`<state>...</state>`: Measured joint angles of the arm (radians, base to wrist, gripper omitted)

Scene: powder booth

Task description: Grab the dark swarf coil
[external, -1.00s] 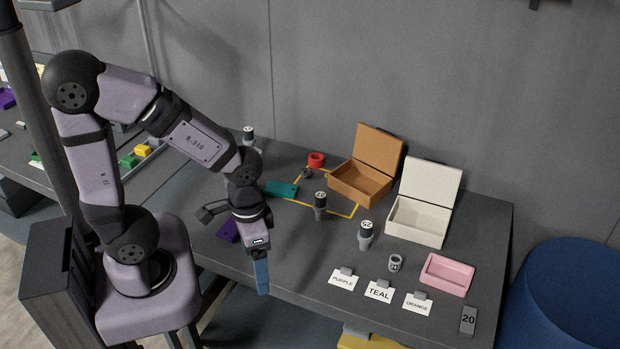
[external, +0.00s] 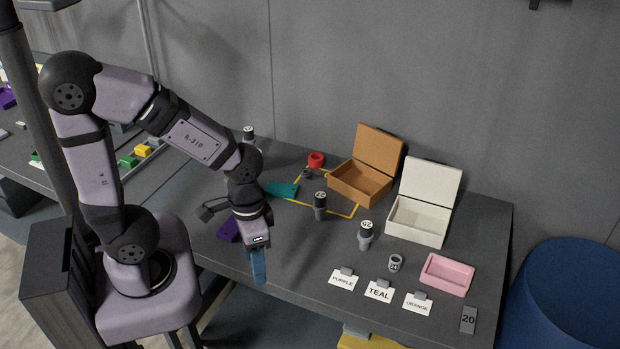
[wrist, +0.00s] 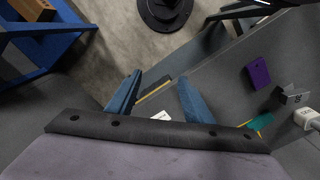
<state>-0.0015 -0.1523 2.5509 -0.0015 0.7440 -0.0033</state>
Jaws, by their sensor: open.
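A small dark round thing (external: 307,173) sits at the back of the table, beside a red ring (external: 316,160). It may be the swarf coil, but it is too small to be sure. My gripper (external: 258,274) points down near the table's front edge, well in front of that thing and apart from it. In the wrist view my gripper (wrist: 158,100) shows two blue fingers spread apart with nothing between them. I cannot make out the coil in the wrist view.
A purple block (external: 229,230) and a teal block (external: 281,189) lie on the table. Grey cylinders (external: 320,206) stand nearby. An open orange box (external: 356,184), a white box (external: 417,222) and a pink tray (external: 447,275) are to the right. Label cards line the front.

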